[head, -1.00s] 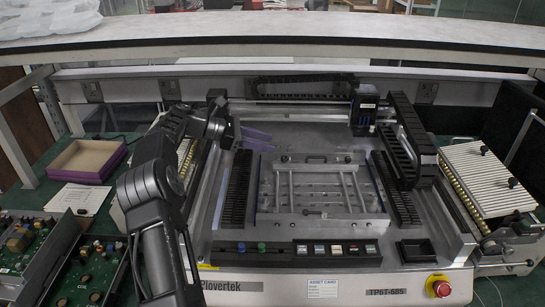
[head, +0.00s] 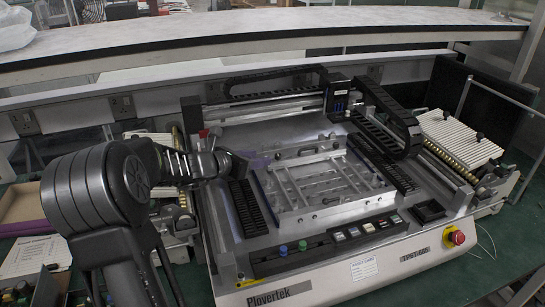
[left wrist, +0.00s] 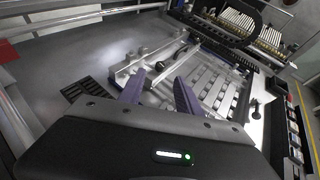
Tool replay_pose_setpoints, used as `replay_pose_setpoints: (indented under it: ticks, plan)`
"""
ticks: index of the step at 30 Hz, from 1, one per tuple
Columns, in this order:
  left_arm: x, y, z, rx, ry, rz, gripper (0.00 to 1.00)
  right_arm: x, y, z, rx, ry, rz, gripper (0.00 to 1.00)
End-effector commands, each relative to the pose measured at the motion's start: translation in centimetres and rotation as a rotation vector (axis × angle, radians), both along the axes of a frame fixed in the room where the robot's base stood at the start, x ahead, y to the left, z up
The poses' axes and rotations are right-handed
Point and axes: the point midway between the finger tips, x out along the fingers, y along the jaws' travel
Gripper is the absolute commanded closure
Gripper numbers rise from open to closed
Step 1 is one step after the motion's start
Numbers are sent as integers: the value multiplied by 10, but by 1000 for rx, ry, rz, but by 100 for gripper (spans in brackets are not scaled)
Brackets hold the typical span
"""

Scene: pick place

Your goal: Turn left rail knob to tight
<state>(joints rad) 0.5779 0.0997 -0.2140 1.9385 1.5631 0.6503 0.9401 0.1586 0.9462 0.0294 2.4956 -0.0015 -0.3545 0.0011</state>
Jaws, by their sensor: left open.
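The machine's work fixture, a metal plate with slotted rails (head: 325,178), sits in the middle of the printer bed. It also shows in the left wrist view (left wrist: 215,88). My left gripper (head: 258,163) reaches in from the left over the fixture's left side. In the left wrist view its two purple fingers (left wrist: 158,86) are apart with nothing between them. A small black knob (left wrist: 160,66) on the rail lies just beyond the fingertips, apart from them. In the head view my gripper and arm hide that knob. Whether it is tight or loose cannot be told. My right gripper is not in view.
A dark gantry with a cable chain (head: 385,115) stands over the back and right of the bed. A row of buttons (head: 355,232) and a red emergency stop (head: 457,237) line the machine's front. A ribbed feeder (head: 458,138) stands at the right.

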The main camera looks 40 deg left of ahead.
Motion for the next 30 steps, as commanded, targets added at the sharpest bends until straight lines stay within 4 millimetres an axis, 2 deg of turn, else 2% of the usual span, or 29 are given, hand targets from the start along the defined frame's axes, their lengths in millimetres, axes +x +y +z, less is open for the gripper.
replay_pose_setpoints:
  ticks: [14,30]
  plan:
    - [5,0,-2,19,2,-7,59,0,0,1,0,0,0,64]
    - [70,-4,-28,19,2,-8,59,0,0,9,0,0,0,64]
